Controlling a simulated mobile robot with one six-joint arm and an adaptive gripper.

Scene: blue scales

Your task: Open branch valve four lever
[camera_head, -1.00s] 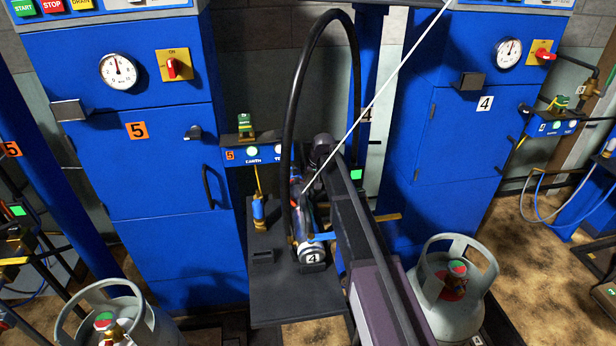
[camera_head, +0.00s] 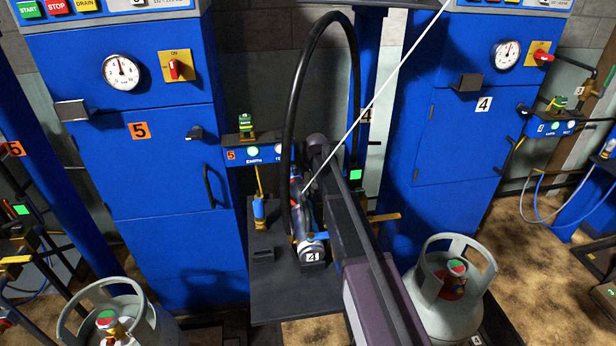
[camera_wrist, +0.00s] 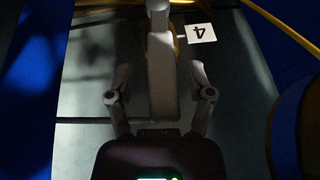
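The post marked 4 (camera_head: 366,116) stands behind my arm in the head view, with a lit green square on it. A yellow-orange lever-like bar (camera_head: 385,217) sticks out beside my arm below that square; my arm hides its left part. My gripper shows in the wrist view (camera_wrist: 159,76), its two fingers spread apart. A grey bar (camera_wrist: 161,80) lies between the fingers, with clear gaps on both sides. I cannot tell whether it is the lever. A white label 4 (camera_wrist: 201,33) appears upside down beyond the right finger. In the head view my gripper is largely hidden.
Blue cabinets marked 5 (camera_head: 138,130) and 4 (camera_head: 484,104) flank the workspace. A black hose (camera_head: 290,110) arches beside my arm. Grey gas cylinders (camera_head: 450,290) stand at the front right and front left (camera_head: 150,325). A dark platform (camera_head: 285,300) lies below my arm.

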